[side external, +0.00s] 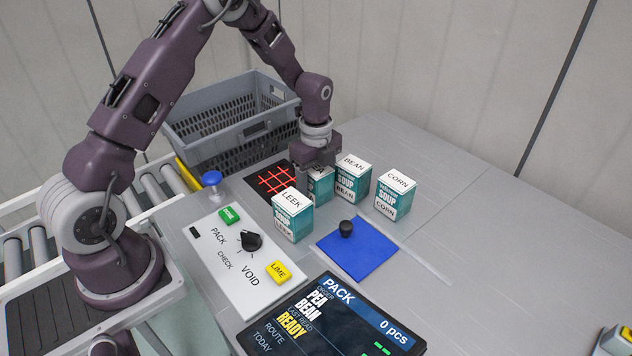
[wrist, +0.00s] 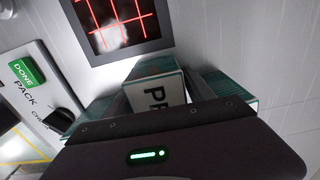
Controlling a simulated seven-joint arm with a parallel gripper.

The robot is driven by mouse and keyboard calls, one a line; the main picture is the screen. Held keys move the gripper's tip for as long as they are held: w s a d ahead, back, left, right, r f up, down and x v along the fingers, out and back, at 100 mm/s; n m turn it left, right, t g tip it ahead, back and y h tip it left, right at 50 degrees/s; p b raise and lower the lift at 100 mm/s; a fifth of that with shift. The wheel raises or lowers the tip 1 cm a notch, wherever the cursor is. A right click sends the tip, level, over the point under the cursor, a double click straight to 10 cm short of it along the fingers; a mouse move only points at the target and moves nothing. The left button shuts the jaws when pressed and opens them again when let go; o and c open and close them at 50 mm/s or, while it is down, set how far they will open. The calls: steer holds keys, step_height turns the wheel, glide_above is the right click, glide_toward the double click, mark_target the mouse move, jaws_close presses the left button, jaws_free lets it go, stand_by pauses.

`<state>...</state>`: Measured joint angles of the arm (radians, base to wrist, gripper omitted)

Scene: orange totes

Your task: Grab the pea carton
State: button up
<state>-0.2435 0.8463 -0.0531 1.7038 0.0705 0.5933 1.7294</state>
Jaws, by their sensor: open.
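The pea carton is a teal box with a white top, standing in the row of soup cartons. In the side external view the pea carton (side external: 322,189) is partly hidden under my gripper (side external: 318,163) and behind the leek carton (side external: 292,216). In the wrist view the pea carton (wrist: 155,84) shows its white top with the letters "PE", just beyond the dark gripper body. My gripper is open, pointing down right at the carton's top. The fingertips are mostly hidden, so I cannot tell how far they reach down its sides.
The bean carton (side external: 353,183) stands close on the right and the corn carton (side external: 393,196) beyond it. A grey crate (side external: 235,125) and a red-lined scanner grid (side external: 270,179) lie behind. A blue mat (side external: 358,255) with a black knob, a control panel and an order screen (side external: 335,325) are in front.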

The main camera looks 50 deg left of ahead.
jaws_close()
stand_by(0.3)
